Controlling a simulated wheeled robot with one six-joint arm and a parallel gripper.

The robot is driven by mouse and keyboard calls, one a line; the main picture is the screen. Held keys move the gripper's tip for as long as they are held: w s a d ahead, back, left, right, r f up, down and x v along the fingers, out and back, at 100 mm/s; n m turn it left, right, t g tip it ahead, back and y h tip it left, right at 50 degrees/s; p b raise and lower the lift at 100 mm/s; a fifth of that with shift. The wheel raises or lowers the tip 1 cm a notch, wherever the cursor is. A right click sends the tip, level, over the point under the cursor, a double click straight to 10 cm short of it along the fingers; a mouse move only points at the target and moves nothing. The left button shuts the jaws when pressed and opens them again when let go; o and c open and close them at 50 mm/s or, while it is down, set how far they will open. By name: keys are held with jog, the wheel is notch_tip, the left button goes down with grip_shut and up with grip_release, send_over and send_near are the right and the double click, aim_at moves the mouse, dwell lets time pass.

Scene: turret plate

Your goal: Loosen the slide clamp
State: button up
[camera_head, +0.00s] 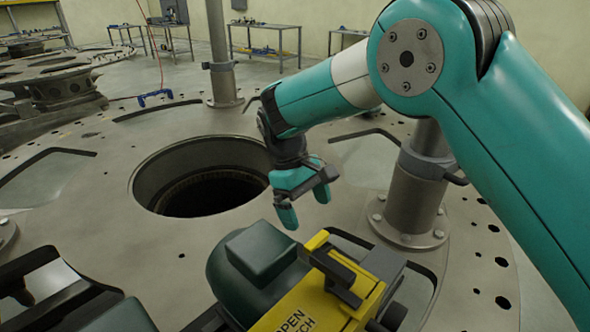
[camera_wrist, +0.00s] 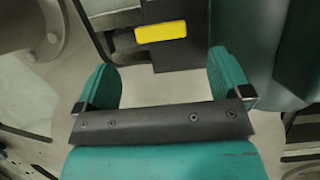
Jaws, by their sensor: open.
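I cannot tell for sure which part is the slide clamp. One candidate is the grey collar with a short side lever (camera_head: 430,165) around the right-hand metal post; a similar collar (camera_head: 221,66) is on the far post. My gripper (camera_head: 304,203) is open and empty, pointing down above the plate, left of the near post. Below it in the head view is a dark green motor-like unit (camera_head: 255,270) with a yellow bracket (camera_head: 312,298), partly lettered "OPEN", and a black handle (camera_head: 338,270). The wrist view shows the open fingers (camera_wrist: 160,66) with a dark block and yellow patch (camera_wrist: 161,33) beyond.
The round turret plate (camera_head: 90,215) has a large open hole (camera_head: 205,190) left of my gripper. The near post's bolted flange (camera_head: 410,228) stands close on the right. Dark equipment (camera_head: 50,295) fills the lower left. Benches (camera_head: 265,28) stand far back.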

jog(key=p+v, duration=0.7)
jog(key=v, duration=0.3)
jog(key=shift+r, duration=0.2)
jog(key=shift+w, duration=0.1)
